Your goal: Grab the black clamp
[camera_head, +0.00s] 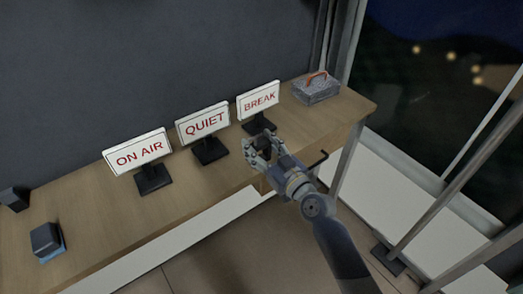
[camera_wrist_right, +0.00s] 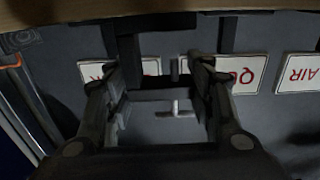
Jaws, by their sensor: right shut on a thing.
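My right gripper (camera_head: 262,146) is at the front edge of the wooden desk, in front of the BREAK sign. Its fingers are shut on the black clamp, whose dark body (camera_head: 264,143) shows between the fingertips. In the right wrist view the gripper (camera_wrist_right: 165,93) has a finger on each side of the clamp's dark bar (camera_wrist_right: 160,95), with a small pale T-shaped handle (camera_wrist_right: 175,110) beside it. The fingers hide part of the clamp. I cannot tell whether it touches the desk. My left gripper is not in view.
The desk (camera_head: 95,205) carries an ON AIR sign (camera_head: 139,152), a QUIET sign (camera_head: 203,123), a BREAK sign (camera_head: 259,100) and a grey box with an orange handle (camera_head: 316,88). A dark hooked piece (camera_head: 318,160) shows at the desk edge. Dark blocks (camera_head: 46,240) sit at left.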

